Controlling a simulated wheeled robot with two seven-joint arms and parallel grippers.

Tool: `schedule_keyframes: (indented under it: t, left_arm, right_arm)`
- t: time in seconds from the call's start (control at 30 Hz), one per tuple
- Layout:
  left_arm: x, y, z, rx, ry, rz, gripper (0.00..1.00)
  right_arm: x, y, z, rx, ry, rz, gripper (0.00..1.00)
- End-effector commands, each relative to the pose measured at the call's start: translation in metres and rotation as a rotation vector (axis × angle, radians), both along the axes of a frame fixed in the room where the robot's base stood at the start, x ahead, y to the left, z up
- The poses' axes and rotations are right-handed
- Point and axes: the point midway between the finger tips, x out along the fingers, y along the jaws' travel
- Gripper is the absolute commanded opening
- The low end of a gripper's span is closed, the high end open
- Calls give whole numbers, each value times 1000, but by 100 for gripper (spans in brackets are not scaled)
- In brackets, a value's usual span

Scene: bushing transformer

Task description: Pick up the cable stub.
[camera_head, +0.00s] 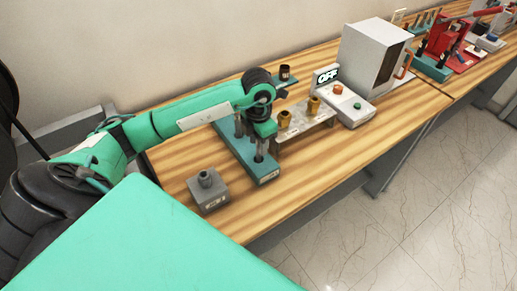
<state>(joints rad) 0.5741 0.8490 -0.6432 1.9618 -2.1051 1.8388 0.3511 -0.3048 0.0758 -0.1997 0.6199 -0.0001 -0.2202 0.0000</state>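My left gripper (260,154) points down over the near end of a long green rack (263,177) on the wooden bench. A grey upright piece, possibly the cable stub, seems to stand at the gripper's fingertips. The fingers and this piece overlap, so I cannot tell whether they are open, shut or touching it. Another grey post (239,127) stands farther back in the rack, partly behind my arm. A grey block (208,192) with a short dark cylinder on top stands left of the rack. My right gripper is not in view.
A metal stand (306,124) with two brass-coloured bushings is just right of my gripper. Beyond it are a control box (352,108) with an OFF sign and a white cabinet (372,58). A dark cup (284,72) stands behind my wrist. The bench front is clear.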

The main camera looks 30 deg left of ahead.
Motion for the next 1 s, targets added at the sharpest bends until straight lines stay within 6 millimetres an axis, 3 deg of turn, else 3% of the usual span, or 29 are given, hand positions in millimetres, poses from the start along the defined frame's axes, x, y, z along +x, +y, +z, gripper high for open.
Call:
schedule_keyframes:
  t: [0.33,0.53,1.0]
  left_arm:
    - [0,0,-9,0,-1,-1,40]
    - [0,0,-9,0,-1,-1,0]
    - [1,0,-2,0,-3,0,0]
  right_arm:
    - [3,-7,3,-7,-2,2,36]
    - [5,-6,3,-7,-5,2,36]
    - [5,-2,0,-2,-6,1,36]
